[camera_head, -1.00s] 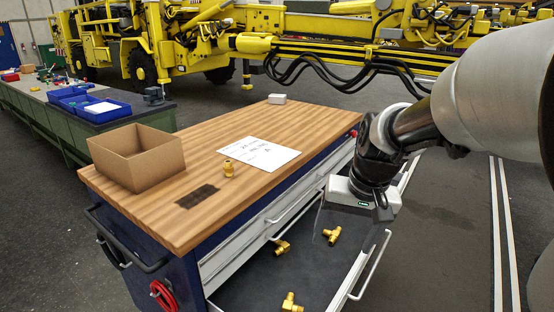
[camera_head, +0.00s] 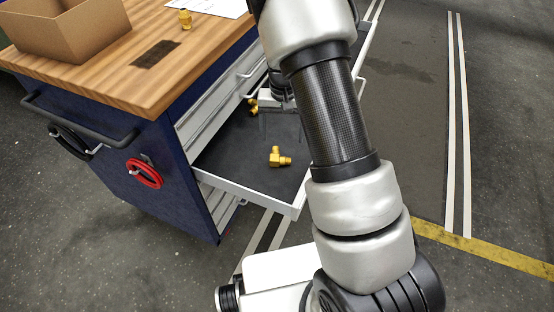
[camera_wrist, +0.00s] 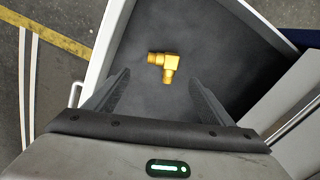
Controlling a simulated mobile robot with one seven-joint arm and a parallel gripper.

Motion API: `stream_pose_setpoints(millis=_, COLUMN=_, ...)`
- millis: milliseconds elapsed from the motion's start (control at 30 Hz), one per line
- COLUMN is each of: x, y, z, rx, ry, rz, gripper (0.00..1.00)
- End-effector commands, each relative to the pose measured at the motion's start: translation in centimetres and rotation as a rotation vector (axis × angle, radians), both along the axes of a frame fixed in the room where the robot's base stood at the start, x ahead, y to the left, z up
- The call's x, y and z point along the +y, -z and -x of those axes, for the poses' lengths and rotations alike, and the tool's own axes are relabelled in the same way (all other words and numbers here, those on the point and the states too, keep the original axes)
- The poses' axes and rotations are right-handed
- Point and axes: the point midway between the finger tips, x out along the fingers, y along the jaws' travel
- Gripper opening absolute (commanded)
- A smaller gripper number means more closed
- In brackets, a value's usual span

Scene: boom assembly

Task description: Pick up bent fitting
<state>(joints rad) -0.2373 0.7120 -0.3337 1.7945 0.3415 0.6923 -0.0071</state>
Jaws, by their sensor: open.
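A brass bent fitting (camera_head: 278,157) lies on the dark floor of the open drawer (camera_head: 240,170), near its front corner. In the wrist view the bent fitting (camera_wrist: 166,64) shows an L shape, just ahead of the fingertips and between their lines. My gripper (camera_wrist: 160,82) is open and empty, with one finger to each side. In the head view my gripper (camera_head: 281,124) hangs over the drawer, on the far side of this fitting, partly hidden by my arm. Another brass fitting (camera_head: 252,104) lies deeper in the drawer, partly hidden.
The drawer's pale front wall (camera_wrist: 104,52) and side walls stand around the fitting. The wooden worktop (camera_head: 115,82) above holds a cardboard box (camera_head: 70,35), a brass fitting (camera_head: 185,19) and a paper sheet (camera_head: 222,6). The floor right of the drawer is clear.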

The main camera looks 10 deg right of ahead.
Motion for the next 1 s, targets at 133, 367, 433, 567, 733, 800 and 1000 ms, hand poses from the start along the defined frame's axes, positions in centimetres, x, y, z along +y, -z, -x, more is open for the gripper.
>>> stream_pose_setpoints(millis=133, x=0.0, y=3.1, z=0.1, rx=0.002, ry=0.001, rz=0.000, gripper=0.76)
stream_pose_setpoints(millis=367, x=0.0, y=4.7, z=0.0, rx=0.000, ry=0.000, rz=-0.001, gripper=0.76)
stream_pose_setpoints(millis=433, x=0.1, y=5.1, z=0.0, rx=0.000, ry=0.000, rz=0.000, gripper=0.76)
stream_pose_setpoints(millis=567, x=0.3, y=6.6, z=0.2, rx=0.002, ry=-0.001, rz=0.000, gripper=0.76)
stream_pose_setpoints(millis=733, x=0.5, y=9.2, z=0.2, rx=0.003, ry=0.001, rz=0.000, gripper=0.76)
stream_pose_setpoints(millis=800, x=0.6, y=9.7, z=0.2, rx=0.001, ry=0.001, rz=0.000, gripper=0.76)
stream_pose_setpoints(millis=1000, x=0.6, y=9.8, z=0.1, rx=-0.001, ry=0.000, rz=-0.001, gripper=0.76)
